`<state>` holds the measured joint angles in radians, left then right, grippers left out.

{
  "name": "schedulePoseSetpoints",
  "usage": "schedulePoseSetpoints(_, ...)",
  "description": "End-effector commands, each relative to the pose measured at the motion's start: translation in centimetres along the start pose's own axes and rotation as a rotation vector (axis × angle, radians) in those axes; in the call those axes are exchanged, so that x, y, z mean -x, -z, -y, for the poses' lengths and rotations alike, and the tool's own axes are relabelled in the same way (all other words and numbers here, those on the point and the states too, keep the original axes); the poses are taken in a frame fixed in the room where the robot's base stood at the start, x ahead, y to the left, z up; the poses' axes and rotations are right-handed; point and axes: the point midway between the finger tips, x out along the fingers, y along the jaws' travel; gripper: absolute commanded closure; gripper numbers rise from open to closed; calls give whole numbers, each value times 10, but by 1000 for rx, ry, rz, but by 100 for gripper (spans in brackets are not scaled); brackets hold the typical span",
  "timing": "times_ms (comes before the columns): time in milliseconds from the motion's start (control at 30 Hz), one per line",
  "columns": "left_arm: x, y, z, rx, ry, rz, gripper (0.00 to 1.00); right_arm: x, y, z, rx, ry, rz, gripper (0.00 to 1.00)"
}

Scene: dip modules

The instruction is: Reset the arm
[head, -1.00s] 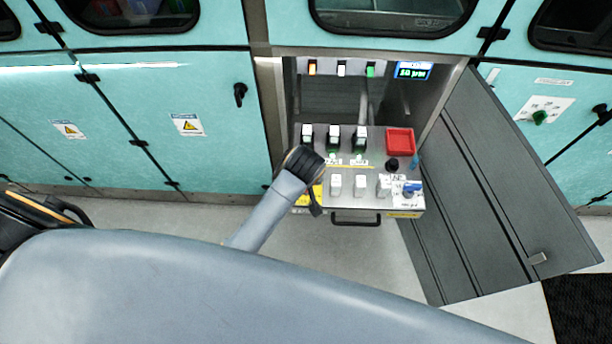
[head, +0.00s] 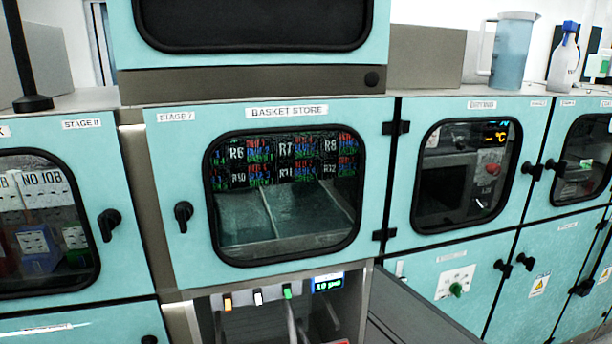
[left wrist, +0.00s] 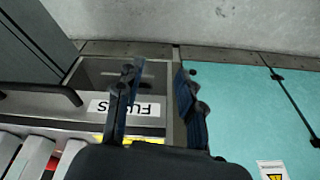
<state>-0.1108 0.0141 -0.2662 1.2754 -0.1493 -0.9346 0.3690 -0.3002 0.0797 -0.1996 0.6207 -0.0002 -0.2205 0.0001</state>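My left gripper (left wrist: 157,85) shows in the left wrist view. Its two dark blue fingers are apart, with nothing between them. It is above the front of a grey drawer unit with a white label (left wrist: 125,107), near a teal cabinet panel (left wrist: 245,100). In the head view neither gripper shows. My right gripper is in no current view.
An open dark door panel (head: 405,315) stands right of the bay. A jug (head: 511,55) stands on top.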

Motion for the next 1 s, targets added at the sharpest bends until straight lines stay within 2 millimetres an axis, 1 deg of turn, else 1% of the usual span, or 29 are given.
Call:
schedulePoseSetpoints(33, -31, -37, 7, -30, -6, 32, 62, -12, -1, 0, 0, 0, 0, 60)
schedulePoseSetpoints(67, -44, -56, 10, -48, -12, 44, 62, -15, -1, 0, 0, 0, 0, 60)
schedulePoseSetpoints(100, -60, -82, 16, -72, -19, 59, 62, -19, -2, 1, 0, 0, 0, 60)
schedulePoseSetpoints(167, -82, -122, 24, -106, -30, 80, 62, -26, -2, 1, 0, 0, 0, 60)
schedulePoseSetpoints(200, -95, -149, 30, -127, -37, 93, 62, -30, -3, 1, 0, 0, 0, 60)
schedulePoseSetpoints(267, -110, -188, 40, -153, -46, 111, 62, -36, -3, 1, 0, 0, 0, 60)
schedulePoseSetpoints(300, -118, -214, 46, -170, -49, 122, 62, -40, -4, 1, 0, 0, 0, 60)
schedulePoseSetpoints(367, -126, -247, 56, -190, -54, 134, 62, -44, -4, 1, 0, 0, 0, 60)
schedulePoseSetpoints(400, -130, -268, 61, -204, -55, 142, 62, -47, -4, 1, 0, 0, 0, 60)
schedulePoseSetpoints(500, -134, -304, 72, -225, -58, 152, 62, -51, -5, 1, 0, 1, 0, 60)
schedulePoseSetpoints(600, -135, -324, 78, -238, -59, 157, 62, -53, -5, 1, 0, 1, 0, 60)
schedulePoseSetpoints(667, -134, -328, 80, -242, -59, 158, 62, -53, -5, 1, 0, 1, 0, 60)
schedulePoseSetpoints(1000, -134, -330, 80, -243, -59, 158, 62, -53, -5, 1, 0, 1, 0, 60)
